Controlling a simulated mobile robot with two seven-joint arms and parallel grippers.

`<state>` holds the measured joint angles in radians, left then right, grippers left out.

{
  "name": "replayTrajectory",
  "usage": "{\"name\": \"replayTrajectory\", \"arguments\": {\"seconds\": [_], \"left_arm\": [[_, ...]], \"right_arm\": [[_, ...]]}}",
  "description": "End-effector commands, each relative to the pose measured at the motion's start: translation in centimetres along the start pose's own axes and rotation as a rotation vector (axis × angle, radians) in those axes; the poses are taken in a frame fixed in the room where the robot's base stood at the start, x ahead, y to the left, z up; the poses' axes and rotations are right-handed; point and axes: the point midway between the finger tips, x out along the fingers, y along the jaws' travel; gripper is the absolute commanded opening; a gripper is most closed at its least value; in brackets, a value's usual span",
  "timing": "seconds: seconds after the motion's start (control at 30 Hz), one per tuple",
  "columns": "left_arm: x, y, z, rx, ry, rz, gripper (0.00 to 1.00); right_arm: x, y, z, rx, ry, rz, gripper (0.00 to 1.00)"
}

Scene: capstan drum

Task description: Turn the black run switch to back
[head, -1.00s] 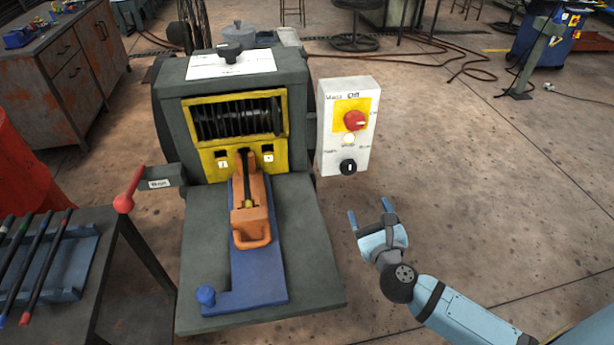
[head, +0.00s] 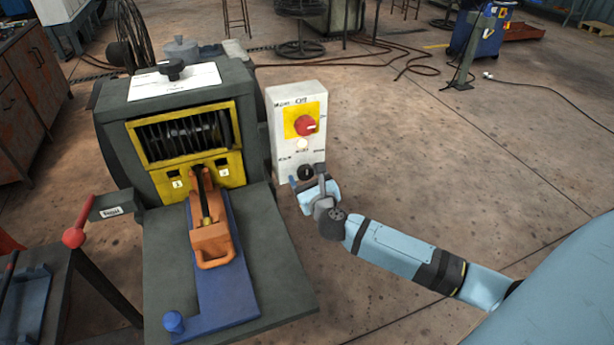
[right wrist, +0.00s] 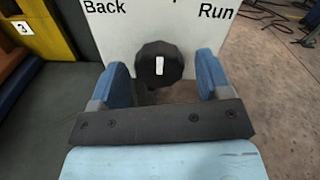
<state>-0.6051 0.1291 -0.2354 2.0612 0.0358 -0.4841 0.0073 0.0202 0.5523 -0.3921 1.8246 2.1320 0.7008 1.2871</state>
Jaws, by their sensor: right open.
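The black run switch (head: 306,173) is a round knob low on the white control box (head: 283,125). In the right wrist view the knob (right wrist: 159,64) shows a white mark that stands about upright, between the labels "Back" at left and "Run" at right. My right gripper (right wrist: 160,82) is open, one blue finger on each side of the knob, and a gap shows on both sides. In the head view the right gripper (head: 307,180) is in front of the lower box and partly covers the switch's surroundings. My left gripper is not in view.
A red knob (head: 305,126) on a yellow plate and a pale button (head: 302,145) sit above the switch. The grey drum machine (head: 190,100) with an orange handle (head: 211,243) stands left of the box. The floor to the right is open.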

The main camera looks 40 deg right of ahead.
Motion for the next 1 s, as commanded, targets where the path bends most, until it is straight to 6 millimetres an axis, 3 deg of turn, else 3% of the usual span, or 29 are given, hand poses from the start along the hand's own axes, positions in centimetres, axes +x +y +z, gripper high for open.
{"name": "replayTrajectory", "arguments": {"seconds": [0.33, 0.53, 1.0], "left_arm": [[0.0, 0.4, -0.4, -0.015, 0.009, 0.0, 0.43], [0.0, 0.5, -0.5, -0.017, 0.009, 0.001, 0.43], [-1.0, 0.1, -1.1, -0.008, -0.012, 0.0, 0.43]], "right_arm": [[0.4, 0.0, 0.0, 0.0, 0.0, 0.001, 0.69], [0.3, 0.0, 0.0, 0.0, 0.0, 0.001, 0.23], [0.3, -0.2, 0.4, -0.096, 0.003, 0.0, 0.22]]}}
